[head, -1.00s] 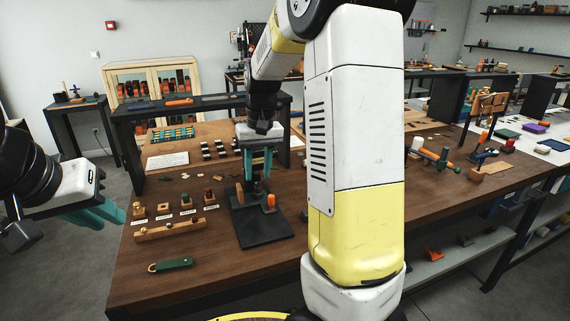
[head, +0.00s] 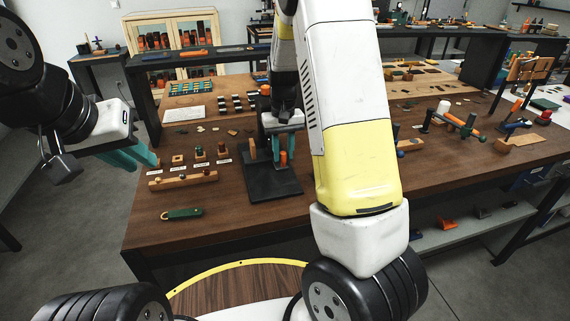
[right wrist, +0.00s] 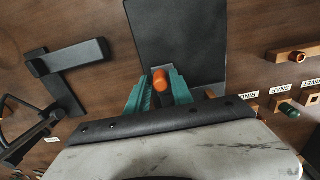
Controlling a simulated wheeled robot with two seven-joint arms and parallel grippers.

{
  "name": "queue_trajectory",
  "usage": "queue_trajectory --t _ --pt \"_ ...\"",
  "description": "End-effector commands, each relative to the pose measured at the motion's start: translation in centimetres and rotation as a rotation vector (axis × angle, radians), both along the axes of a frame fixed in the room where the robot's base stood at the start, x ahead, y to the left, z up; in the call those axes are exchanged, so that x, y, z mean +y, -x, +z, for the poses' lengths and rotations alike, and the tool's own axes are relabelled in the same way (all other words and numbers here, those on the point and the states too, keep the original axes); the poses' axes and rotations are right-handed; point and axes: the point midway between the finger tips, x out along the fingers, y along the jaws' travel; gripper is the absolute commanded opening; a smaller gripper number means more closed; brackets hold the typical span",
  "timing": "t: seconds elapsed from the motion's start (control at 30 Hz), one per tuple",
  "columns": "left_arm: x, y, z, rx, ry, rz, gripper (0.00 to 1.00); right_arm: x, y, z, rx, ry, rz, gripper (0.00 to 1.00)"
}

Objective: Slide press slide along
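The press stands on a dark base plate (head: 272,187) on the wooden bench, with a round wooden piece (head: 253,149) and an upright orange knob (head: 283,158). My right gripper (head: 285,158) points down over the plate, its teal fingers apart at the knob. In the right wrist view the orange knob (right wrist: 160,80) shows between the fingers (right wrist: 161,88); whether they touch it is unclear. The slide itself is largely hidden by the gripper.
Left of the press are small labelled pieces (head: 199,153), a wooden bar (head: 183,179) and a green-handled tool (head: 181,214). A black bracket (right wrist: 68,68) lies beside the plate in the wrist view. The front of the bench is mostly clear.

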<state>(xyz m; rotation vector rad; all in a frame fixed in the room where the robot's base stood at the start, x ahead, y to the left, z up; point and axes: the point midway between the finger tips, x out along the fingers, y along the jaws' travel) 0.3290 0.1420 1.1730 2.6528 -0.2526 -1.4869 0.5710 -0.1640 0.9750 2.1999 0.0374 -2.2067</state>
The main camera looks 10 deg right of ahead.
Motion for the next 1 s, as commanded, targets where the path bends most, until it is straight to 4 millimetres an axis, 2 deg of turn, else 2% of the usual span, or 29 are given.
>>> queue_trajectory --t 0.03,0.1,0.13,0.37,1.0 --pt "0.0 0.0 0.0 0.000 0.000 0.000 0.23 0.0 -0.1 0.1 -0.003 -0.001 0.000 0.15" --pt "0.0 0.0 0.0 0.000 0.000 0.000 0.23 0.0 -0.1 0.2 -0.003 -0.001 0.000 0.01" --pt "0.0 0.0 0.0 0.000 0.000 0.000 0.23 0.0 -0.1 0.2 -0.003 -0.001 0.000 0.00" --pt "0.0 0.0 0.0 0.000 0.000 0.000 0.23 0.0 0.4 0.2 -0.003 -0.001 -0.001 0.00" --pt "0.0 0.0 0.0 0.000 0.000 0.000 0.23 -0.1 4.8 0.3 -0.005 -0.002 0.000 0.00"
